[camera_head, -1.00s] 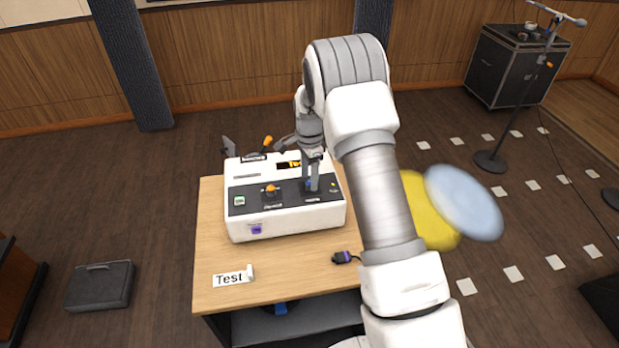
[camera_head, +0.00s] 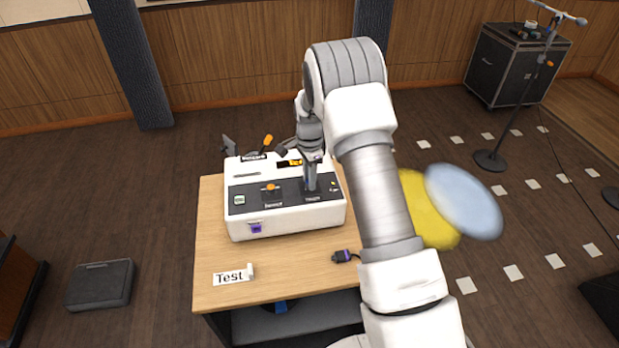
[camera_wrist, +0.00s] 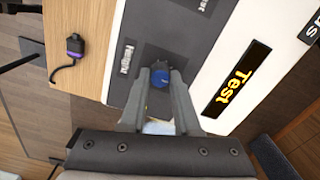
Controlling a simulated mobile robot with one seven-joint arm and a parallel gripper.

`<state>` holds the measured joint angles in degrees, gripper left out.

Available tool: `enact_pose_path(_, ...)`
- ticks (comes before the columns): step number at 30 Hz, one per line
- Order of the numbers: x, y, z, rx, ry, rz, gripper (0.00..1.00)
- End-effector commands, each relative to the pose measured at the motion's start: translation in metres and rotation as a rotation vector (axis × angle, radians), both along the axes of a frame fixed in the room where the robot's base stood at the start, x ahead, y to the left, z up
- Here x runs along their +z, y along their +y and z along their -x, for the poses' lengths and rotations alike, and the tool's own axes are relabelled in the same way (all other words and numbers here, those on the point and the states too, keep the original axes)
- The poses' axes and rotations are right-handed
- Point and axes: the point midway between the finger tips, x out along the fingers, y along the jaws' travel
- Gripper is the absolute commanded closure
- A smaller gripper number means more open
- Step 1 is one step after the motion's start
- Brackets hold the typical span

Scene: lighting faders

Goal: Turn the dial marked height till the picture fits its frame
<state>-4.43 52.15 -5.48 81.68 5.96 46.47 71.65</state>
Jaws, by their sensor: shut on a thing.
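The blue height dial (camera_wrist: 160,78) sits on the dark panel of a white console (camera_head: 290,218), beside a label (camera_wrist: 128,61) reading "Height". My gripper (camera_wrist: 160,76) is shut on this dial, one finger on each side. In the head view my gripper (camera_head: 311,188) points down onto the right part of the console and hides the dial. A black display (camera_wrist: 229,91) on the console shows the amber word "Test", which lies inside the display's edges in the wrist view.
An orange-topped knob (camera_head: 270,187) stands left of my gripper on the console. A white "Test" card (camera_head: 231,277) and a dark plug with a cable (camera_head: 342,257) lie on the wooden table (camera_head: 215,300). An orange-tipped lever (camera_head: 267,141) rises behind the console.

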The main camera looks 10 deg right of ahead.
Motion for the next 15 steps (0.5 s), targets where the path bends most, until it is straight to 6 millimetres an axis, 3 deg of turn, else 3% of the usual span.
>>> enact_pose_path(15, -0.0005, -0.0005, -0.0004, 0.381, -0.002, 0.0, 1.0)
